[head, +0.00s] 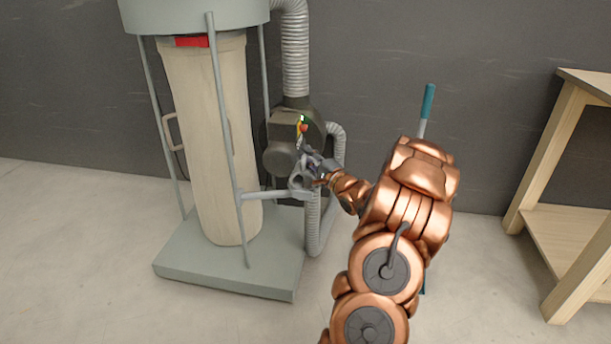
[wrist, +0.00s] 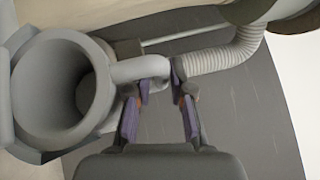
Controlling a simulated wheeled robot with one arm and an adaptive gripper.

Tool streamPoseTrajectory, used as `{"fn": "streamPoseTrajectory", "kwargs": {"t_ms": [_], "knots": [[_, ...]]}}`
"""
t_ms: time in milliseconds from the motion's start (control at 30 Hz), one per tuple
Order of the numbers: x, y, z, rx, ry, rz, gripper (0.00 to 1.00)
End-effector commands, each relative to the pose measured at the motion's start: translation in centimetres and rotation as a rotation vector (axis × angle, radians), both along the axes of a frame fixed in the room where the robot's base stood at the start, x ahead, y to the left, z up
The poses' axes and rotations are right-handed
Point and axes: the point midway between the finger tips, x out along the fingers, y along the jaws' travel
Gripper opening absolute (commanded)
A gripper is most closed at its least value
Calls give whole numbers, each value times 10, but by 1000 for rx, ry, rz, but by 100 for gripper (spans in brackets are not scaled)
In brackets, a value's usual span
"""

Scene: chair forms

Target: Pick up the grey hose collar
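The grey hose collar (wrist: 98,88) is a wide, hollow ring at the left of the wrist view, its round opening facing the camera. A short curved grey piece (wrist: 143,69) reaches from its side across the front of my gripper (wrist: 160,82). In the head view my gripper (head: 312,164) is at the dust collector's side, close to a small grey ring-like part (head: 297,180) that looks like the collar. My gripper partly covers this spot, and I cannot tell whether a finger touches it.
The dust collector (head: 225,265) stands on a grey-green base against the dark wall. A ribbed hose (wrist: 222,58) runs just ahead of the right finger. A motor housing (head: 281,150) sits behind my gripper. A wooden table (head: 560,140) stands at the right.

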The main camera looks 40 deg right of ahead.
Motion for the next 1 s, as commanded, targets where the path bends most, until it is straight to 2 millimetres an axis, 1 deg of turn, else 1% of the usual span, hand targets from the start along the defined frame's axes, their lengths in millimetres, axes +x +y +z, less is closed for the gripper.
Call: {"fn": "streamPoseTrajectory", "kwargs": {"t_ms": [33,133,367,400,600,1000], "knots": [[4,0,0,-1,-1,1,22],[9,-1,2,-1,-2,1,22],[9,-1,2,-1,-2,0,22],[9,-1,2,-1,-2,0,20],[9,-1,2,-1,-1,0,0],[9,-1,2,-1,-1,-1,0]]}}
